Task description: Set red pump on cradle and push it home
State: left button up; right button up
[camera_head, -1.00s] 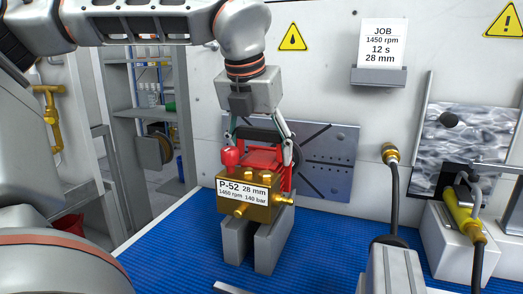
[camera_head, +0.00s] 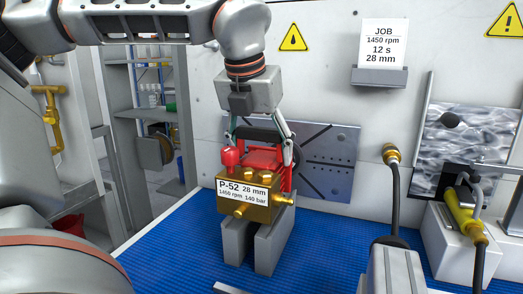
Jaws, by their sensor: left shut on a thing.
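The red pump (camera_head: 262,158) has a brass front block (camera_head: 246,205) labelled P-52, 28 mm, 1450 rpm, 140 bar. It sits at the top of the grey two-block cradle (camera_head: 236,242) on the blue mat; whether it bears fully on the cradle I cannot tell. My left gripper (camera_head: 260,147) comes down from above and is shut on the pump's dark top handle. The pump's rear, towards the wall plate, is hidden by its body and the gripper. My right gripper cannot be made out in this view.
A grey slotted plate (camera_head: 329,165) is on the white wall behind the pump. A black hose with a brass end (camera_head: 391,155) stands to the right. A yellow-handled tool (camera_head: 462,217) rests on a grey block at far right. The blue mat (camera_head: 175,250) is clear left of the cradle.

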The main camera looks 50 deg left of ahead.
aim_at(269, 148)
pick_arm(q)
jog(key=shift+r, duration=0.1)
pick_arm(e)
jog(key=shift+s+f, duration=0.1)
jog(key=shift+f, duration=0.05)
pick_arm(q)
jog(key=shift+f+b, duration=0.35)
jog(key=shift+f, duration=0.2)
pick_arm(e)
jog(key=shift+f, duration=0.1)
dwell(0.8)
pick_arm(q)
jog(key=shift+w+a+b, duration=0.2)
jog(key=shift+w+a, duration=0.15)
jog(key=shift+w, duration=0.35)
jog(key=shift+w+a+b, duration=0.2)
jog(key=shift+w+a, duration=0.2)
jog(key=shift+w, duration=0.25)
jog(key=shift+w+a+b, duration=0.2)
jog(key=shift+w+a, duration=0.15)
jog(key=shift+w, duration=0.35)
pick_arm(e)
jog(key=shift+s+f, duration=0.15)
jog(key=shift+s, duration=0.05)
dwell(0.9)
